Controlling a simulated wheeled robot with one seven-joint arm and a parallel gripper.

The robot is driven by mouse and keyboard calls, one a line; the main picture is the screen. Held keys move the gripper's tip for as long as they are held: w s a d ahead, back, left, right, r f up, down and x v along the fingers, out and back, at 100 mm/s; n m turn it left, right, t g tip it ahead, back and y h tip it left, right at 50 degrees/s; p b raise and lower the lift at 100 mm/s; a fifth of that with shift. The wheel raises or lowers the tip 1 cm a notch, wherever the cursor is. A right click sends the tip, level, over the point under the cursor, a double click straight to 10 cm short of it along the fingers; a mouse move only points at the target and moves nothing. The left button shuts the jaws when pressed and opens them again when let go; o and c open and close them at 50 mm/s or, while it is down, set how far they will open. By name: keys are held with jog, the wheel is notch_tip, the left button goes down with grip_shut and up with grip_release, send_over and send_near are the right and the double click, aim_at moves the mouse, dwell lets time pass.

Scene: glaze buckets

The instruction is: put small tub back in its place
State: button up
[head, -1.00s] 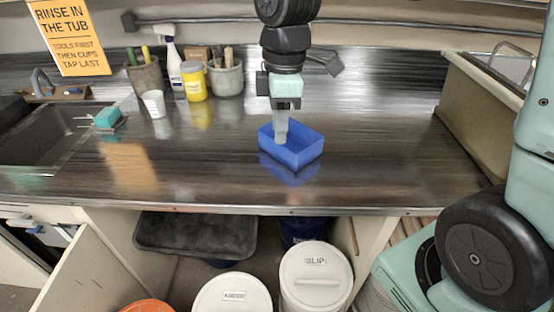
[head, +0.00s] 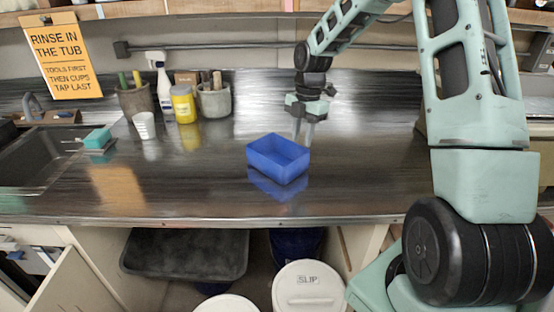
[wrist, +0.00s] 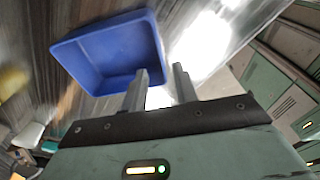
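The small blue tub (head: 277,164) stands upright and empty on the steel counter, with its reflection under it. In the wrist view the tub (wrist: 110,55) is tilted in the picture, at the upper left. My gripper (head: 303,136) is just behind and to the right of the tub, pointing down.
A sink (head: 35,155) is at the left, with a teal sponge (head: 97,139) by it. A white cup (head: 144,125), yellow jar (head: 184,105), spray bottle (head: 163,85) and tool pots (head: 214,100) stand at the back. Lidded buckets (head: 307,287) and a black tray (head: 190,254) are below.

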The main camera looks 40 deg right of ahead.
aim_at(297, 176)
jog(key=f, duration=0.3)
jog(key=a+f+p, duration=0.1)
jog(key=f, duration=0.2)
jog(key=f+p, duration=0.1)
jog(key=f, duration=0.2)
jog(key=shift+s+a+f, duration=0.1)
jog(key=shift+a+f, duration=0.1)
jog(key=shift+f, duration=0.15)
grip_shut()
